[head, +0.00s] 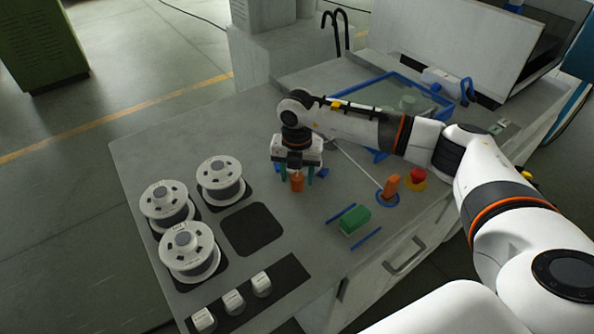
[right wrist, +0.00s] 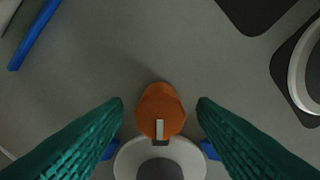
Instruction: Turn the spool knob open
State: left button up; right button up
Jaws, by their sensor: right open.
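An orange knob (head: 297,184) stands on the grey bench top, right of the spools. It also shows in the right wrist view (right wrist: 160,104) as a rounded orange body with a pale and black mark, near a white round part (right wrist: 125,158). My right gripper (head: 296,176) points down over this knob, its teal fingers open on either side. In the right wrist view a gap shows between the knob and each finger (right wrist: 160,108). A second orange handle (head: 390,183) on a blue ring stands farther right. Which one is the spool knob, I cannot tell by any label. My left gripper is not in view.
Three white spools, one of them here (head: 221,179), stand at left. A dark square pad (head: 252,229) lies beside them. A red button (head: 417,175), a green block (head: 355,220) between blue strips and a blue-framed tray (head: 448,104) are at right. White blocks (head: 233,301) sit in front.

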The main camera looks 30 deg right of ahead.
jog(key=c, duration=1)
jog(key=shift+o, duration=0.2)
jog(key=shift+f+n+b, duration=0.1)
jog(key=shift+n+b, duration=1.45)
jog(key=shift+n, duration=0.25)
jog(key=n+b, duration=0.3)
jog(key=n, duration=0.2)
jog(key=shift+b, duration=0.4)
jog(key=n+b, duration=0.2)
jog(key=n, duration=0.2)
jog(key=shift+n+b, duration=0.4)
jog(key=n+b, duration=0.2)
jog(key=n, duration=0.2)
jog(key=shift+r+n, duration=0.2)
jog(key=shift+n, duration=0.2)
jog(key=o, duration=1)
jog(key=shift+c, duration=0.2)
